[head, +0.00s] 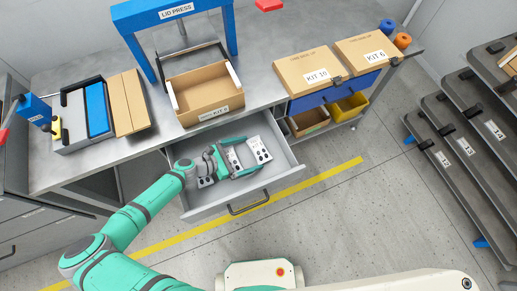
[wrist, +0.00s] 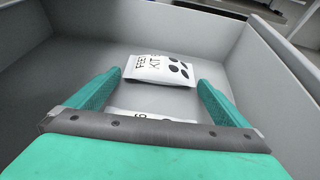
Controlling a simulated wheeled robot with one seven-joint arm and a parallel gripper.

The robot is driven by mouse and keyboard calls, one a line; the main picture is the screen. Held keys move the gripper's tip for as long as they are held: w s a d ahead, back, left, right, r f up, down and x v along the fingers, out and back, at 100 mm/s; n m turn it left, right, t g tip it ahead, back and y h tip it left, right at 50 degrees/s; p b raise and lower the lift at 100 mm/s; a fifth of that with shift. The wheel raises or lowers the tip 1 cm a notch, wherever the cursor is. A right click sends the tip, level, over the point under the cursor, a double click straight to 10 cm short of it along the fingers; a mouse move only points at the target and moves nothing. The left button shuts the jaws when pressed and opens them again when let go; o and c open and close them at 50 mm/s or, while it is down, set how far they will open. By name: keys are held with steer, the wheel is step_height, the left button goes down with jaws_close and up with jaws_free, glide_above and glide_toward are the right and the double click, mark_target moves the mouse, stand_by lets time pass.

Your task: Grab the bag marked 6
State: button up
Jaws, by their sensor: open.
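An open grey drawer (head: 285,166) under the bench holds white bags with black dots. One bag (head: 260,150) lies at the drawer's right, another (head: 233,158) beside my gripper, and part of a third (head: 205,182) shows left of it. My gripper (head: 238,163) is open and empty, low inside the drawer. In the wrist view, a bag (wrist: 160,70) with partly readable print lies ahead between the fingertips. A second bag (wrist: 140,116) is mostly hidden under the gripper body; a small mark at its edge may be a 6, but I cannot tell surely.
The drawer walls (wrist: 250,70) stand close around my gripper. On the bench (head: 255,85) are an open carton (head: 205,92), a blue lid press (head: 175,14) and closed boxes marked KIT 10 (head: 310,74) and KIT 6 (head: 368,54). Sloped racks (head: 455,145) stand at right.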

steer(key=shift+w+d+f, duration=0.1)
steer(key=shift+d+f, duration=0.05)
steer(key=shift+d, duration=0.15)
steer(key=shift+c, duration=0.3)
steer(key=c, duration=0.8)
steer(key=shift+c, duration=0.2)
